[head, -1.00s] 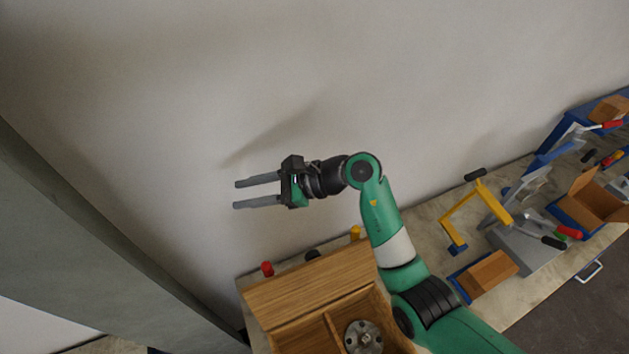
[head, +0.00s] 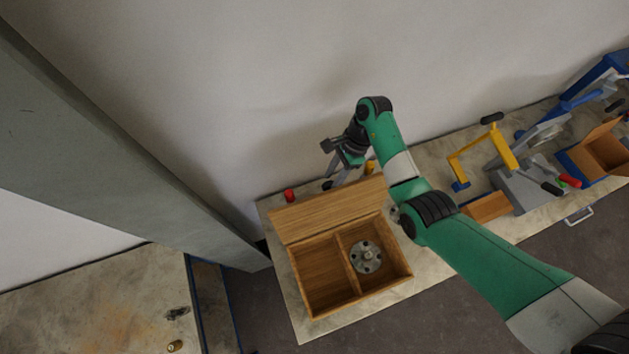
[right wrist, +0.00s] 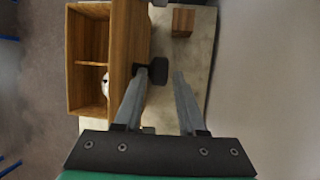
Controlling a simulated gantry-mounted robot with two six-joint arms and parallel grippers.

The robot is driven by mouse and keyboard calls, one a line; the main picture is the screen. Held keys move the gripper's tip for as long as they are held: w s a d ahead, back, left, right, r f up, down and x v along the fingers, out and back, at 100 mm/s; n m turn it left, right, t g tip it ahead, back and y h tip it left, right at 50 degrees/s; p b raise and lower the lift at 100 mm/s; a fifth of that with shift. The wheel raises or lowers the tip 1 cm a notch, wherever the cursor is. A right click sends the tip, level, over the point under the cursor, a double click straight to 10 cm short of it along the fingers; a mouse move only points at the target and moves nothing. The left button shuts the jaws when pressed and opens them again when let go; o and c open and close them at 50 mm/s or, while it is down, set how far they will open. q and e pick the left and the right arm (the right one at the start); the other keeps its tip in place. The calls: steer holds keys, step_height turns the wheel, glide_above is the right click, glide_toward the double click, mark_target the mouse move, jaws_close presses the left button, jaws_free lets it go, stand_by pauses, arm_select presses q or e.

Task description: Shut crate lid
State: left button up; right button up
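The wooden crate (head: 322,302) stands open on the workbench, its lid (head: 330,211) raised along the wall side. A divider splits it in two; a grey metal flange (head: 365,257) lies in the right compartment and the left one is empty. My right gripper (head: 340,176) is behind the lid, between it and the wall, fingers pointing down. In the right wrist view, the gripper (right wrist: 160,76) is open, its fingers apart, with the lid (right wrist: 128,45) just left of them and the crate (right wrist: 88,108) beyond. Whether a finger touches the lid, I cannot tell. My left gripper is out of view.
A red-topped object (head: 289,195) and a yellow one (head: 369,167) stand behind the lid. A dark knob (right wrist: 155,70) shows near the fingertips. A yellow-handled clamp (head: 500,145) and an open box (head: 603,150) stand to the right. A grey pillar (head: 120,150) is left.

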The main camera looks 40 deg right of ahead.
mark_target(331, 183)
steer(key=b+x, duration=0.2)
steer(key=x, duration=0.2)
steer(key=shift+d, duration=0.1)
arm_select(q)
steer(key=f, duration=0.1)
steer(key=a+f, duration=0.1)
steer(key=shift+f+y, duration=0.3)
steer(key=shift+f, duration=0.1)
arm_select(e)
steer(key=shift+r, duration=0.1)
jaws_close()
stand_by(0.6)
